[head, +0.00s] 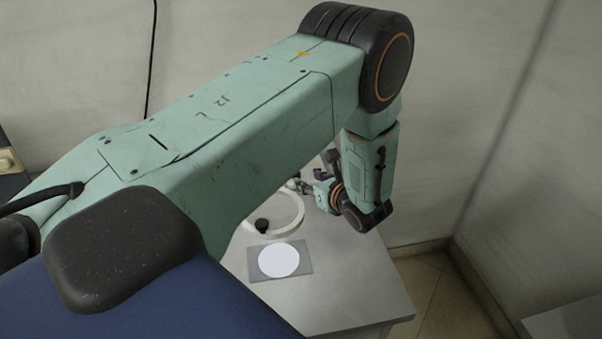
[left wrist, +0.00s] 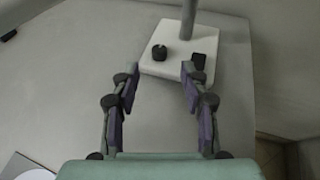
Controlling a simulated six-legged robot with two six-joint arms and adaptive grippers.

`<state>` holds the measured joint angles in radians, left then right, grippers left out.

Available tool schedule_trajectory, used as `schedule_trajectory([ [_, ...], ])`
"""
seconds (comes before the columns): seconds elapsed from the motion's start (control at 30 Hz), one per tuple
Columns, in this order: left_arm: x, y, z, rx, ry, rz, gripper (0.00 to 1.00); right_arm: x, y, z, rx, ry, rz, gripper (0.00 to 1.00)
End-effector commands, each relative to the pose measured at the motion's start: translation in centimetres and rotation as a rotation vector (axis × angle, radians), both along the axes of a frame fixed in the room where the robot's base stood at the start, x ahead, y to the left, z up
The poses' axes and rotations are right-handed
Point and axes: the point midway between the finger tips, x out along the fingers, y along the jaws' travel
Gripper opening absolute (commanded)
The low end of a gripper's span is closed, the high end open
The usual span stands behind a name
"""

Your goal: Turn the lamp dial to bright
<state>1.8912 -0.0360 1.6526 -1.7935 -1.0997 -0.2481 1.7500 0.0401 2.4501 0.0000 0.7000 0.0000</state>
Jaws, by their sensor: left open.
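The lamp's white base (left wrist: 178,40) shows at the top of the left wrist view, with a grey post rising from it. The round black dial (left wrist: 159,53) sits on the base, left of the post; its setting is too small to read. My left gripper (left wrist: 160,70) is open and empty, its fingertips apart at the near edge of the base, with the dial beyond the gap between them. In the head view, my left gripper (head: 304,187) is small and partly hidden by my arm, beside the lamp's white ring (head: 290,222). My right gripper is not in view.
A grey square plate (head: 302,270) with a white disc (head: 279,259) lies on the grey table (head: 350,290), nearer than the lamp. A small black patch (left wrist: 198,61) is on the base, right of the dial. Walls stand behind and to the right.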

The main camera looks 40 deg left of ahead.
Motion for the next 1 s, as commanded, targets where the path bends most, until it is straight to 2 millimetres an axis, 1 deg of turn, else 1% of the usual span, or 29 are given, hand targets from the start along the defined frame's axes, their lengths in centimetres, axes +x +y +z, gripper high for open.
schedule_trajectory([
  [0.03, 0.1, 0.9, -0.5, -0.001, 0.001, 0.006, 0.45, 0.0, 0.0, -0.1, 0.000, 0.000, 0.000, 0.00],
  [0.1, 0.6, 1.9, -1.0, -0.001, 0.000, 0.007, 0.45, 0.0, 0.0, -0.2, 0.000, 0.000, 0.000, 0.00],
  [0.3, 1.5, 4.2, -1.9, 0.000, 0.000, 0.003, 0.45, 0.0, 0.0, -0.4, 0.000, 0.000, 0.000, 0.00],
  [0.5, 1.9, 5.1, -2.3, 0.001, 0.001, 0.003, 0.45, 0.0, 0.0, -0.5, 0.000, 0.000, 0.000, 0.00],
  [0.73, 1.9, 5.2, -2.3, 0.002, 0.001, 0.001, 0.45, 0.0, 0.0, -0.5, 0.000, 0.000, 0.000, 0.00],
  [0.77, 1.9, 5.2, -2.3, 0.002, 0.000, 0.002, 0.43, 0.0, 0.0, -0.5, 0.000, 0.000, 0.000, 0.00],
  [1.0, 1.9, 5.1, -2.3, 0.002, 0.000, 0.002, 0.23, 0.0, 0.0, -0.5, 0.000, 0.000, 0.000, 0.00],
])
